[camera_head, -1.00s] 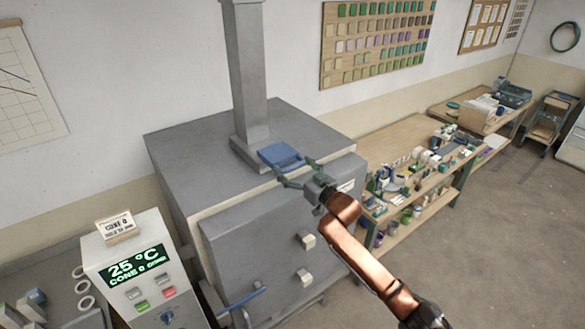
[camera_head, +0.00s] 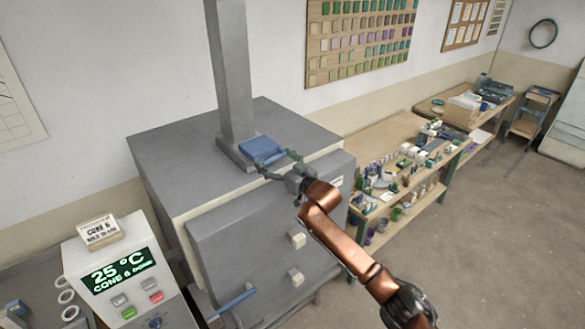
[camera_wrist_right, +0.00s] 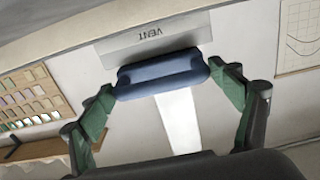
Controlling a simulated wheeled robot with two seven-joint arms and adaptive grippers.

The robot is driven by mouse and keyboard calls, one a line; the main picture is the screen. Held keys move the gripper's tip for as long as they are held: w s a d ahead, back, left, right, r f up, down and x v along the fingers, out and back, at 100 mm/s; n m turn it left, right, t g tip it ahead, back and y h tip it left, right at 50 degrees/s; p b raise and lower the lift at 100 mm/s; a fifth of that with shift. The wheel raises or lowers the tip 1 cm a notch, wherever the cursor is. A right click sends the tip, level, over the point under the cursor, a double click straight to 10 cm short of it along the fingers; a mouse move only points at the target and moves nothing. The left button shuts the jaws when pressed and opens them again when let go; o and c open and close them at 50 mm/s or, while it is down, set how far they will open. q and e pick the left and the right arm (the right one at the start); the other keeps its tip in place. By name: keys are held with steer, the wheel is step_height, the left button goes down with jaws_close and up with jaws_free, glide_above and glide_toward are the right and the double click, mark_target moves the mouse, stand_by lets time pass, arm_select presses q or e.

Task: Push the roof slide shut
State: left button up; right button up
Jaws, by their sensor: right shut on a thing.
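The roof slide is a blue piece (camera_head: 262,150) on top of the grey kiln (camera_head: 185,140), beside the foot of the flue pipe. In the right wrist view its blue handle (camera_wrist_right: 165,76) lies in front of a grey plate lettered VENT (camera_wrist_right: 152,38). My right gripper (camera_head: 279,164) reaches in from the right over the kiln's front top edge. Its two green fingers (camera_wrist_right: 162,80) are at the two ends of the handle, shut on it. How far the slide is open cannot be told. My left gripper is not in view.
A control box (camera_head: 125,275) reading 25 °C stands at the lower left. A workbench (camera_head: 380,150) crowded with small jars and tools stands right of the kiln. The kiln roof around the slide is otherwise clear except for the flue pipe (camera_head: 232,80).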

steer(key=shift+w+a+f, duration=0.15)
steer(key=shift+w+a, duration=0.25)
steer(key=shift+a, duration=0.2)
steer(key=shift+w+a, duration=0.2)
steer(key=o, duration=1.4)
steer(key=shift+a, duration=0.1)
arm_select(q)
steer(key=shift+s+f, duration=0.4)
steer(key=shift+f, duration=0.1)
arm_select(e)
steer(key=shift+s+d, duration=0.1)
steer(key=shift+d, duration=0.2)
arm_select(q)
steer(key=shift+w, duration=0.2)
arm_select(e)
steer(key=v, duration=1.1)
steer(key=shift+s+d, duration=0.1)
steer(key=shift+s, duration=0.2)
